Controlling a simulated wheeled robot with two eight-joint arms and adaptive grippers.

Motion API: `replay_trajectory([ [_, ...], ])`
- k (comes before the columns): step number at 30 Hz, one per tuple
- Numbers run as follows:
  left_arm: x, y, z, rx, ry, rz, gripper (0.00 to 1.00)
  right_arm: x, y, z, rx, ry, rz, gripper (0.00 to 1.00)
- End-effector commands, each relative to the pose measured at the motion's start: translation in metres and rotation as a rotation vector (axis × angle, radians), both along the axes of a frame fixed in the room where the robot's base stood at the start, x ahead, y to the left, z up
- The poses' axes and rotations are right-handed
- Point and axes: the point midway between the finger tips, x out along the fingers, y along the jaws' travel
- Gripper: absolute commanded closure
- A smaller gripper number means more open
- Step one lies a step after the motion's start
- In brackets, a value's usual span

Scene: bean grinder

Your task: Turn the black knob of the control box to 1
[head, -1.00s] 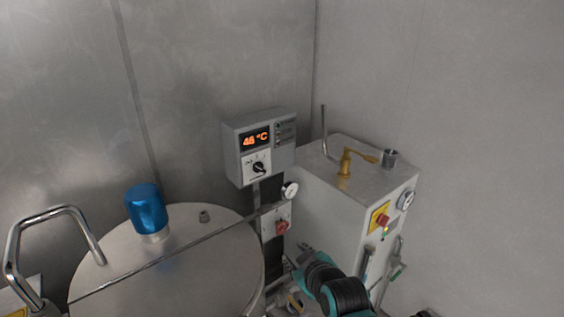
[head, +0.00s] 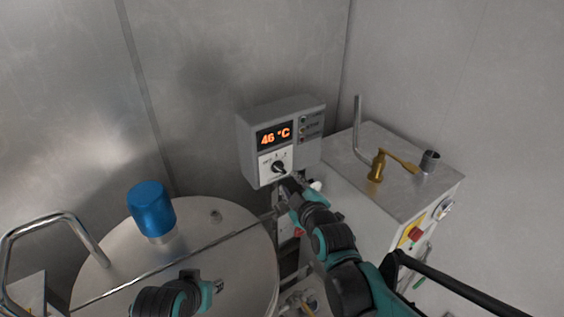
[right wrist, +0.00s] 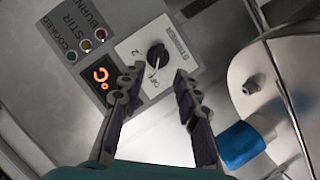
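The grey control box (head: 280,140) hangs on the wall in the head view, its orange display reading 46 °C. Its black knob (head: 278,167) sits on a white plate below the display. My right gripper (head: 288,183) is just in front of and below the knob. In the right wrist view its fingers (right wrist: 157,78) are apart, with the knob slightly beyond the gap between the tips. My left gripper (head: 216,287) is low over the tank; its opening is unclear.
A round metal tank (head: 240,255) with a blue cap (head: 151,210) and a bent handle (head: 55,220) stands at left. A thin rod crosses its lid. A white machine (head: 405,165) with a brass lever (head: 378,165) stands right of the box.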

Motion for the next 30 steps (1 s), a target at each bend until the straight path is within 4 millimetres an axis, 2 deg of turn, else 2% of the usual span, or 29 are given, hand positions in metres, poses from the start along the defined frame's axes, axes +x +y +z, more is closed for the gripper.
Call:
replay_trajectory([
  [5, 0.000, 0.000, -0.004, 0.000, 0.000, 0.000, 0.65, 0.013, 0.005, -0.004, -0.004, -0.006, 0.003, 0.68],
  [16, 0.000, 0.000, -0.015, 0.000, 0.000, 0.000, 0.65, 0.064, 0.021, -0.019, -0.004, -0.005, 0.002, 0.68],
  [21, 0.000, 0.000, -0.016, 0.000, 0.000, 0.000, 0.65, 0.072, 0.023, -0.021, -0.004, -0.005, 0.002, 0.68],
  [28, 0.000, 0.000, -0.016, 0.000, 0.000, 0.000, 0.65, 0.072, 0.023, -0.021, -0.003, -0.005, 0.002, 0.68],
  [30, 0.000, 0.000, -0.016, 0.000, 0.000, 0.000, 0.65, 0.072, 0.023, -0.021, -0.003, -0.005, 0.002, 0.87],
])
